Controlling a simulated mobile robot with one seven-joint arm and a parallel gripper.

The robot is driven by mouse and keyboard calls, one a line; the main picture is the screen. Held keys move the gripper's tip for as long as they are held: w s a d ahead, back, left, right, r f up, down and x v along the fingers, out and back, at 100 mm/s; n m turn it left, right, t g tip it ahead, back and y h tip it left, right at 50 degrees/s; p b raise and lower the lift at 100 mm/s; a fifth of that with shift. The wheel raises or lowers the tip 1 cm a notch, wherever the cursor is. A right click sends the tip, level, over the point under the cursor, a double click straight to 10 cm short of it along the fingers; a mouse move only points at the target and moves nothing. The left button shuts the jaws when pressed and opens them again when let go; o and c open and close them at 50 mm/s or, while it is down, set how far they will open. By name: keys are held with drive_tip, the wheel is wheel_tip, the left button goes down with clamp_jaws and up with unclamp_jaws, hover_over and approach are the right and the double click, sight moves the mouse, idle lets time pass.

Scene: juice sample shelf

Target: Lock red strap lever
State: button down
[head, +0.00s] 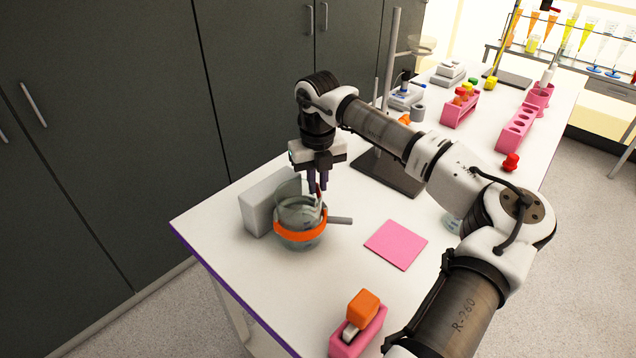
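A glass vessel (297,213) stands near the left end of the white table, with an orange-red strap (301,237) around its lower part. A small red piece (318,188), perhaps the strap lever, shows at the vessel's right rim, just under my fingertips. A grey bar (340,220) sticks out to the right of the vessel. My gripper (318,187) points down over the vessel's right rim. Its dark fingers are close together. I cannot tell whether they are open, shut or touching the red piece, which they partly hide.
A grey block (262,205) stands behind the vessel on the left. A pink square (396,245) lies to the right. A pink holder (358,335) with an orange-topped item is at the front. A stand base (388,175) and pink racks (517,128) stand farther back.

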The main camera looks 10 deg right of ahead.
drive_tip(key=n+b, duration=0.2)
drive_tip(key=n, duration=0.1)
drive_tip(key=shift+a+n+b, duration=0.3)
drive_tip(key=shift+a+b, duration=0.05)
drive_tip(key=shift+b, duration=0.05)
drive_tip(key=shift+s+a+r+n+b, duration=0.1)
drive_tip(key=shift+a+n+b, duration=0.2)
drive_tip(key=shift+n, duration=0.55)
drive_tip(key=shift+a+n+b, duration=0.2)
drive_tip(key=shift+n+b, duration=0.2)
drive_tip(key=shift+n, duration=0.45)
drive_tip(key=c, duration=1.4)
unclamp_jaws()
drive_tip(key=shift+c, duration=0.2)
drive_tip(key=shift+s+a+f, duration=0.2)
drive_tip(key=shift+f, duration=0.1)
